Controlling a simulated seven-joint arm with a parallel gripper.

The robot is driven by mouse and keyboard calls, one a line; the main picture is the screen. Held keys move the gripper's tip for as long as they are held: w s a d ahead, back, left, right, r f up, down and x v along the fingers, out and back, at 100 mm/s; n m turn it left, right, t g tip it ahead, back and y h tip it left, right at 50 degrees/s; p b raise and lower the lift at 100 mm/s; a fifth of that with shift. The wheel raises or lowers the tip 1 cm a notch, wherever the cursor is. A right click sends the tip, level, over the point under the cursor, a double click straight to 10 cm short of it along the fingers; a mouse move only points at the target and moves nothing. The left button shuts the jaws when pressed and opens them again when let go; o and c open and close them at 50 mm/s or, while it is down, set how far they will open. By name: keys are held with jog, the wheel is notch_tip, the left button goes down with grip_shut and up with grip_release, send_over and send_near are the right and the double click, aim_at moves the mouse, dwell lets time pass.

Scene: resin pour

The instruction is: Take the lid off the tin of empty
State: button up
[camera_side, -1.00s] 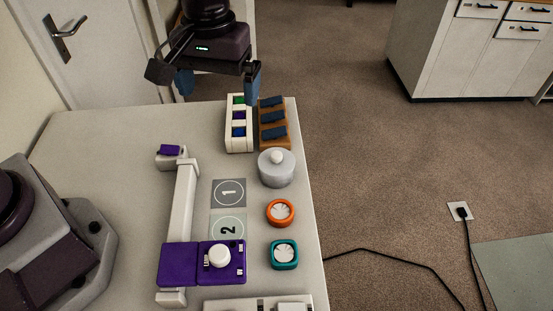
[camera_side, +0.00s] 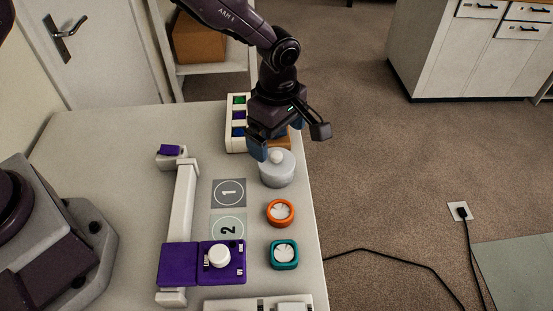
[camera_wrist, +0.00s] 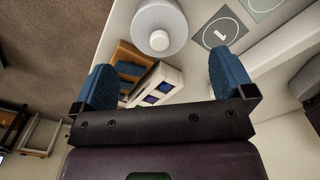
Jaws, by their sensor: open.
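A round grey tin (camera_side: 277,174) with a lid and a pale knob (camera_side: 276,157) on top stands near the table's right edge. The lid is on the tin. In the wrist view the tin (camera_wrist: 160,42) shows at the top, with its knob (camera_wrist: 159,40) in the middle. My gripper (camera_side: 277,152) is above and just behind the tin in the side view, open, with its blue fingertips spread. In the wrist view both fingertips (camera_wrist: 163,72) are apart with nothing held between them. Any label on the tin cannot be read.
A white rack (camera_side: 235,140) with coloured blocks and a brown rack (camera_wrist: 124,58) stand behind the tin. An orange round dial (camera_side: 280,212) and a teal one (camera_side: 284,254) are in front. Mats marked 1 (camera_side: 229,193) and 2 (camera_side: 228,229) lie to the left, beside a purple device (camera_side: 190,264).

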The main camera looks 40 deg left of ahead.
aim_at(277, 154)
jog(key=shift+w+a+f, duration=0.1)
jog(key=shift+f, duration=1.45)
jog(key=shift+a+f, duration=0.1)
jog(key=shift+f, duration=1.45)
jog(key=shift+c, duration=0.5)
jog(key=c, duration=0.7)
